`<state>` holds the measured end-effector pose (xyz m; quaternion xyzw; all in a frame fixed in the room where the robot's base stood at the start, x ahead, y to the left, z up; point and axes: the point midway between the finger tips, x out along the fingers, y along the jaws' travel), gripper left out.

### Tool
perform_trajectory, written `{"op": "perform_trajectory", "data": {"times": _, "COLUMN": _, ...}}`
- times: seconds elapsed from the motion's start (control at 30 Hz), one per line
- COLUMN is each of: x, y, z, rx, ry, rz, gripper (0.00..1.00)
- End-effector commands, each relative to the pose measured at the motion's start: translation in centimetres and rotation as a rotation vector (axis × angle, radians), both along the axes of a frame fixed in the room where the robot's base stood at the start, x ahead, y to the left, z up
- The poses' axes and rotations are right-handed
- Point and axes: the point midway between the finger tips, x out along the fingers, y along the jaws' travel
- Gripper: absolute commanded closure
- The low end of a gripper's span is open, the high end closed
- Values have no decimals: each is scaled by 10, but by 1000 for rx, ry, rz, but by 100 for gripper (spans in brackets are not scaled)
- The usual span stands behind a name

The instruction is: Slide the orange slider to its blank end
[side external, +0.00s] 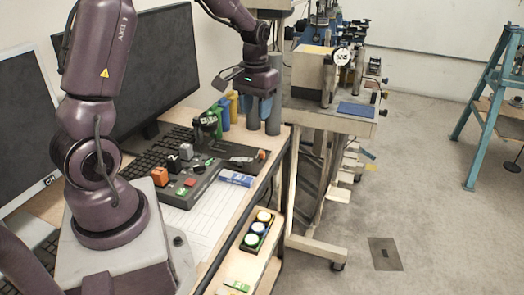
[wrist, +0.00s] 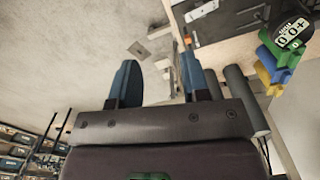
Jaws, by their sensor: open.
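A small orange piece, which looks like the orange slider (side external: 261,154), sits at the right end of a dark flat panel (side external: 226,150) near the table's right edge. It also shows in the wrist view (wrist: 187,42), beyond my fingertips. Pale markings lie on the panel to its left; I cannot make them out or tell which end is blank. My gripper (side external: 264,106) is above and behind the panel, apart from the slider. In the wrist view its two blue-grey fingers (wrist: 158,80) are spread with nothing between them.
A control box (side external: 178,186) with an orange block, knobs and buttons stands left of the panel. Blue and yellow containers (side external: 230,108) and grey cylinders stand close by my gripper. A blue box (side external: 236,178) lies in front. A button strip (side external: 257,231) sits lower right.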

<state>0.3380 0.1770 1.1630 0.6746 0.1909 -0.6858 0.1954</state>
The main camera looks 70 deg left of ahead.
Motion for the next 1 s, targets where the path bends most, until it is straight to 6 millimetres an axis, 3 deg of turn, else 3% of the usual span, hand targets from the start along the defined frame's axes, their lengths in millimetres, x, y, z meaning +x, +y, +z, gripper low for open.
{"op": "perform_trajectory", "data": {"times": 0.1, "x": 15, "y": 41, "z": -44, "rx": -21, "ry": 44, "rz": 96, "gripper": 57}}
{"op": "perform_trajectory", "data": {"times": 0.2, "x": 26, "y": 67, "z": -71, "rx": -25, "ry": 55, "rz": 156, "gripper": 57}}
{"op": "perform_trajectory", "data": {"times": 0.3, "x": 40, "y": 86, "z": -86, "rx": -17, "ry": 42, "rz": 196, "gripper": 57}}
{"op": "perform_trajectory", "data": {"times": 0.47, "x": 60, "y": 98, "z": -74, "rx": 13, "ry": -14, "rz": 221, "gripper": 57}}
{"op": "perform_trajectory", "data": {"times": 0.57, "x": 60, "y": 97, "z": -82, "rx": 12, "ry": -11, "rz": 235, "gripper": 57}}
{"op": "perform_trajectory", "data": {"times": 1.0, "x": 59, "y": 96, "z": -167, "rx": 11, "ry": -9, "rz": 233, "gripper": 57}}
